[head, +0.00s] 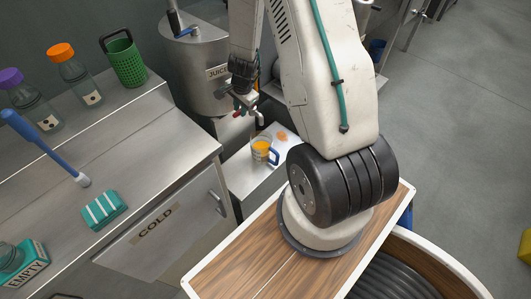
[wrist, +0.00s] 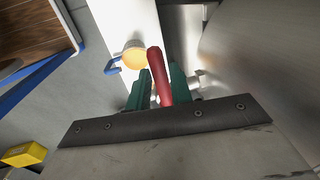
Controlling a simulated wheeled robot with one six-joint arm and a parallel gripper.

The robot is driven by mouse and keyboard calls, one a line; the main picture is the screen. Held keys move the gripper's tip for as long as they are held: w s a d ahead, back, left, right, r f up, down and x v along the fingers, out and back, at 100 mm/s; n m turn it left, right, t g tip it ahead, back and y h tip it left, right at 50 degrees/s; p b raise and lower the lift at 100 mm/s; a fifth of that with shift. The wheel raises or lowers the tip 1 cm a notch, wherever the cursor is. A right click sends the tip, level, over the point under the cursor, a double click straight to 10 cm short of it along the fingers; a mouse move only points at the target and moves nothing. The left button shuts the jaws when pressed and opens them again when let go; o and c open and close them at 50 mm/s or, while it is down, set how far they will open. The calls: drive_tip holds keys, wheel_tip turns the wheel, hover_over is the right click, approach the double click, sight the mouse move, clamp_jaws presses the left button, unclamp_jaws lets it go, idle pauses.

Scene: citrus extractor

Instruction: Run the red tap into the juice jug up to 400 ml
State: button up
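The juice tank (head: 206,80), a steel drum with a "JUICE" label, stands behind my arm. Its red tap handle (wrist: 160,78) lies between the green fingers of my gripper (wrist: 159,84), which look closed against both its sides. In the head view my gripper (head: 241,104) is at the tap, and the contact is too small to tell there. The juice jug (head: 260,151), clear with a blue handle, stands upright below the tap with orange juice in it. The jug also shows in the wrist view (wrist: 133,58). I cannot read its level marks.
The jug's pale stand (head: 243,172) has an orange patch (head: 282,135) beside the jug. Floor at right is mostly clear.

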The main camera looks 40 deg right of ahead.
drive_tip(key=o, duration=0.3)
drive_tip(key=shift+a, duration=0.15)
drive_tip(key=s+a, duration=0.1)
drive_tip(key=a, duration=0.5)
drive_tip(key=shift+a, duration=0.35)
idle(0.6)
wheel_tip(320, 180, up, 8)
drive_tip(key=s, duration=0.1)
drive_tip(key=shift+s+f, duration=0.2)
drive_tip(key=shift+s, duration=0.05)
idle(0.4)
